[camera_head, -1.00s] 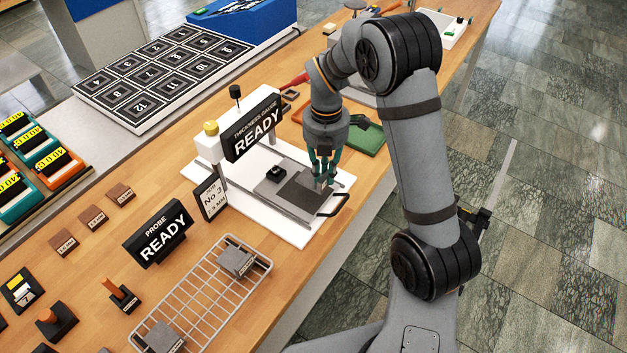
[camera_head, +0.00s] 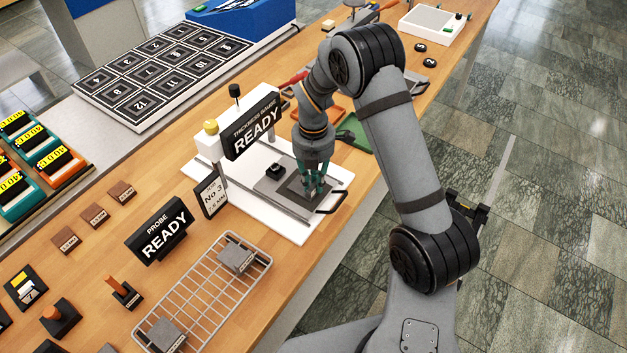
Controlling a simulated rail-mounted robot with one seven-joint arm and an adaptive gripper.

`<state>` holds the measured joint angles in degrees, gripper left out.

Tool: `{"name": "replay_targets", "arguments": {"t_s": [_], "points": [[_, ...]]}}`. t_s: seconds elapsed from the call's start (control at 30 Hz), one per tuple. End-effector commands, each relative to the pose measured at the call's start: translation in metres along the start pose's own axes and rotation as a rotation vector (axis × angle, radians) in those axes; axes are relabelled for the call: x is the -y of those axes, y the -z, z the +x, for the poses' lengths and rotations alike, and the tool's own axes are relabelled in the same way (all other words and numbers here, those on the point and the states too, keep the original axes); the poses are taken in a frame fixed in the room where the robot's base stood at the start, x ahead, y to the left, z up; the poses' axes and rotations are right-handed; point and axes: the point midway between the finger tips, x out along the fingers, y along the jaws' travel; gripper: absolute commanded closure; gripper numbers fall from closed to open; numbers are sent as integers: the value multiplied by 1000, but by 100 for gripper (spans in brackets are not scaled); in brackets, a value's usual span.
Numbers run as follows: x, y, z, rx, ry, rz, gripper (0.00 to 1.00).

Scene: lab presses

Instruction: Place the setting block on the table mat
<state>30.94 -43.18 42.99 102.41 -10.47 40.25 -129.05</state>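My gripper (camera_head: 315,192) points down over the dark plate (camera_head: 298,196) on the white base of the thickness gauge. Its teal fingers are small and close together, and I cannot tell whether they hold anything. No block is clearly labelled as the setting block. Small brown labelled blocks (camera_head: 95,215) lie in a row on the wooden table at left, away from my gripper. A small black piece (camera_head: 276,171) sits on the gauge plate, left of my fingers. A green tray or mat (camera_head: 354,132) lies behind my gripper, partly hidden by my arm.
The thickness gauge sign (camera_head: 254,128) reads READY and stands left of my gripper. A probe sign (camera_head: 158,231) and a wire rack (camera_head: 203,294) with grey blocks are nearer. Numbered pads (camera_head: 160,73) lie behind.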

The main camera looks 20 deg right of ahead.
Motion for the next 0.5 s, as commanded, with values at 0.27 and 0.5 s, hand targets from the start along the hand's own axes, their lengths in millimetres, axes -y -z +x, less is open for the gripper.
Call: {"name": "replay_targets", "arguments": {"t_s": [0.27,0.5], "points": [[0,0,0,0,0,0,67],[0,0,0,0,0,0,64]]}}
